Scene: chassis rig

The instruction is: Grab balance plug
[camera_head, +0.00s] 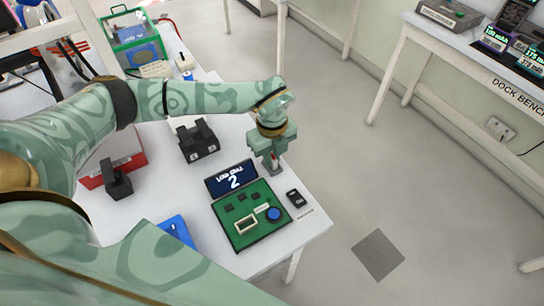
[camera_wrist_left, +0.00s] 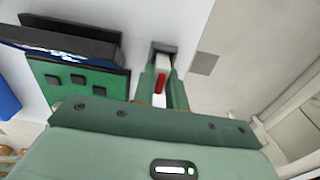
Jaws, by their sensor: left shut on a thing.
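My left gripper (camera_head: 272,163) is over the right edge of the white table, pointing down and shut on a small white and red piece, which I take to be the balance plug (camera_head: 275,171). In the left wrist view the plug (camera_wrist_left: 161,64) shows between the two green fingers (camera_wrist_left: 163,88), white at its far end with a red part nearer the palm. A small dark block (camera_wrist_left: 164,46) shows just beyond it; I cannot tell whether they touch. My right gripper is not in view.
A green board (camera_head: 243,232) with a blue knob and a display reading 2 (camera_head: 232,180) stand beside the gripper. A small black device (camera_head: 296,198) lies near the table edge. Black holders (camera_head: 198,141), a red box (camera_head: 122,157) and a green crate (camera_head: 133,40) are farther left.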

